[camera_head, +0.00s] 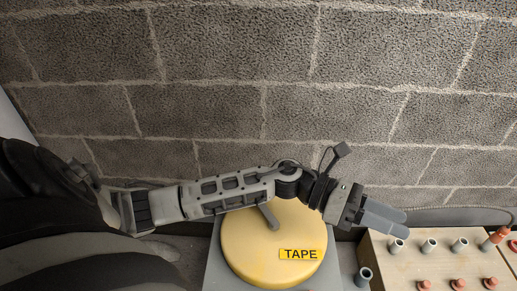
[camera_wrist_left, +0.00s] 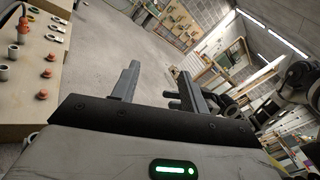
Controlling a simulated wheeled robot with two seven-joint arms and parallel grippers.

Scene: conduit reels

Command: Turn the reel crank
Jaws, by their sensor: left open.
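The yellow reel (camera_head: 240,258) carries a TAPE label and sits on a grey base (camera_head: 213,266) at the lower middle of the head view. A short grey crank lever (camera_head: 268,217) shows on its top; its far end is hidden under my left arm. My left gripper (camera_head: 385,217) is beyond the reel to the right, apart from the crank, near the edge of the pipe board. In the left wrist view, its two fingers (camera_wrist_left: 157,88) are apart with nothing between them. The reel does not show there. My right gripper is not seen.
A pale board (camera_head: 400,270) with grey pipe stubs, red knobs and an orange-red plug (camera_head: 495,238) stands at right. A loose grey pipe piece (camera_head: 363,277) is beside the reel. A block wall (camera_head: 220,110) rises behind. The wrist view shows open floor (camera_wrist_left: 90,60).

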